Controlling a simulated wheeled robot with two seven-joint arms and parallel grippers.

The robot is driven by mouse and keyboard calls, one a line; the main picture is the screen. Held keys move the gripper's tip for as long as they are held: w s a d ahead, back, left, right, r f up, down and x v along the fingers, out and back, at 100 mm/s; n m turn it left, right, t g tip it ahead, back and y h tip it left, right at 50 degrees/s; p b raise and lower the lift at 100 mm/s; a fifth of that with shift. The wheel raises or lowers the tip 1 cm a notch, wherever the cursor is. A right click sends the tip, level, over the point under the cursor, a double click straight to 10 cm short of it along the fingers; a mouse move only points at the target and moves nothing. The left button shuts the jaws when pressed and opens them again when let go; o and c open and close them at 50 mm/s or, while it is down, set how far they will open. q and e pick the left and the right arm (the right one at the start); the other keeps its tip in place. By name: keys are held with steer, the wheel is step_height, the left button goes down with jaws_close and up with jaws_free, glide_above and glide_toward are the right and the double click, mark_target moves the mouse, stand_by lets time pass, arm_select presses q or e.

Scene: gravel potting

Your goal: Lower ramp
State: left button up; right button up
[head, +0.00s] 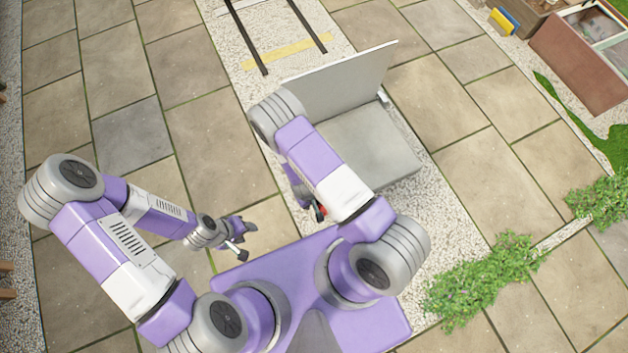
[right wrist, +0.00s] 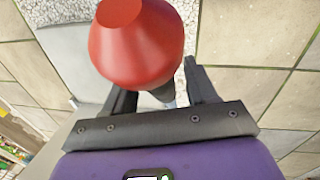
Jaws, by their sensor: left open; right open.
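The ramp looks to be the grey panel (head: 340,82) standing steeply raised at the back edge of a flat grey platform (head: 372,146). A red knob (right wrist: 137,45) with a tapered top fills the upper middle of the right wrist view. A small bit of red also shows beside my right forearm in the head view. My right gripper (right wrist: 160,85) is open, with the knob in front of its fingers; contact cannot be told. In the head view my right arm hides most of that gripper. My left gripper (head: 241,244) is open and empty above the paving, left of the platform.
Two dark rails (head: 250,38) and a yellow strip (head: 288,52) lie on the gravel behind the panel. Green plants (head: 485,280) grow at the lower right. A brown-sided box (head: 580,60) stands at the upper right. Paving on both sides is mostly clear.

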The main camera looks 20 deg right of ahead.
steer(key=shift+c, duration=0.5)
jaws_close()
steer(key=shift+w+r, duration=0.35)
steer(key=shift+r, duration=0.05)
steer(key=w+r+g+p, duration=0.1)
steer(key=w+r+g, duration=0.3)
steer(key=w+r, duration=1)
steer(key=shift+w+a, duration=0.4)
steer(key=shift+w, duration=0.6)
steer(key=shift+r, duration=0.1)
steer(key=shift+o, duration=0.5)
jaws_free()
steer(key=shift+s, duration=0.1)
